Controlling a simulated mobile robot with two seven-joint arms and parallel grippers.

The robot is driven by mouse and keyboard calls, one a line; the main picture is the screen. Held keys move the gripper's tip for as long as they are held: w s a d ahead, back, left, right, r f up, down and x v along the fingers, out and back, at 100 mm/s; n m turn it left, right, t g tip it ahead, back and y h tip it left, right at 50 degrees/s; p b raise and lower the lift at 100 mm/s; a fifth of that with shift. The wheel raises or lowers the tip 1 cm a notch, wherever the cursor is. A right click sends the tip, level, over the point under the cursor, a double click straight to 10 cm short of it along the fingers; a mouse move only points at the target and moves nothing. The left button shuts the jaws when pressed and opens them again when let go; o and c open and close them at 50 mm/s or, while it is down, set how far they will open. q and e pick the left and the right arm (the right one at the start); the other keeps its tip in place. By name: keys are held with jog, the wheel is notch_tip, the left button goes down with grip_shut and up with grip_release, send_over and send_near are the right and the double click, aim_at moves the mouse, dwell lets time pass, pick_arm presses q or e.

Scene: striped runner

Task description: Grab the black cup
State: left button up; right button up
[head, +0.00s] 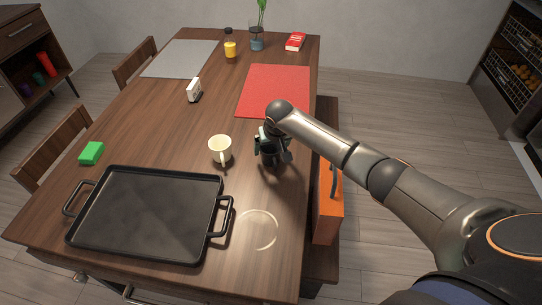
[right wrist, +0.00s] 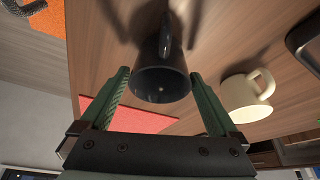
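The black cup (head: 268,159) stands on the wooden table, right of the cream cup, partly hidden by my right gripper. In the right wrist view the black cup (right wrist: 162,82) lies between the fingertips, with its handle pointing away from the palm. My right gripper (right wrist: 160,74) is open, one green finger on each side of the cup, with narrow gaps showing. In the head view the right gripper (head: 273,150) is just above and around the cup. My left gripper is not in view.
A cream cup (head: 220,147) stands close by on the left; it also shows in the right wrist view (right wrist: 246,98). A black tray (head: 148,215) lies front left. A red mat (head: 273,92) lies behind. An orange bag-like object (head: 327,207) is beside the table's right edge.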

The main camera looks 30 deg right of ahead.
jog(key=c, duration=1.2)
